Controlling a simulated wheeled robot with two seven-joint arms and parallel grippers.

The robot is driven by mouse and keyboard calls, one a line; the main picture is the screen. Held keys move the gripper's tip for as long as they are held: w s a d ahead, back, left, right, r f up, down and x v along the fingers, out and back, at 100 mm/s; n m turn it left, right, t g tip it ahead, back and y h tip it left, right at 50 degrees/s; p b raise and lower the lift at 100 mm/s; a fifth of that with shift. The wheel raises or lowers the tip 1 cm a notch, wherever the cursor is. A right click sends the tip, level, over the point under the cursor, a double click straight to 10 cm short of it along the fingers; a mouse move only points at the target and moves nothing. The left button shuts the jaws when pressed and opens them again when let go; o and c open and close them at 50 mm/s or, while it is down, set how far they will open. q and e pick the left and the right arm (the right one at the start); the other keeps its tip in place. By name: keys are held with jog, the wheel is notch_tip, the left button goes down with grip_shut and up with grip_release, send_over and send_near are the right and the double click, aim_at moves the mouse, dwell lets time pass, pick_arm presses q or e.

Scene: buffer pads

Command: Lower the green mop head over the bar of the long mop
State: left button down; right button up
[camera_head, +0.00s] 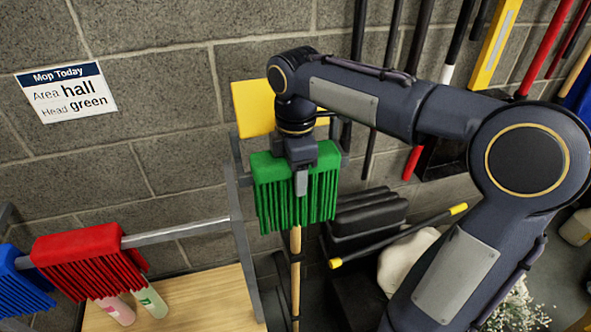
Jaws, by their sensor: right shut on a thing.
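The green mop head (265,185) has a smooth top and strands hanging down. My right gripper (301,185) is above and in front of it, shut on it. A wooden handle (295,262), apparently the long mop's, stands upright directly below the green head. The mop's bar does not show; the head and gripper cover that spot, so I cannot tell whether the head is around the bar or just above it. My left gripper is not in view.
A red mop head (78,250) and a blue one (18,290) hang on a metal rail (180,232) at left, above bottles on a wooden surface (215,295). A wall sign (66,92) reads hall, green. A yellow panel (253,108) and long handles stand behind my arm.

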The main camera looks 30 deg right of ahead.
jog(key=shift+f, duration=0.15)
jog(key=o, duration=1.2)
notch_tip(320, 180, up, 8)
jog(key=shift+f+p, duration=0.1)
jog(key=shift+p, duration=0.45)
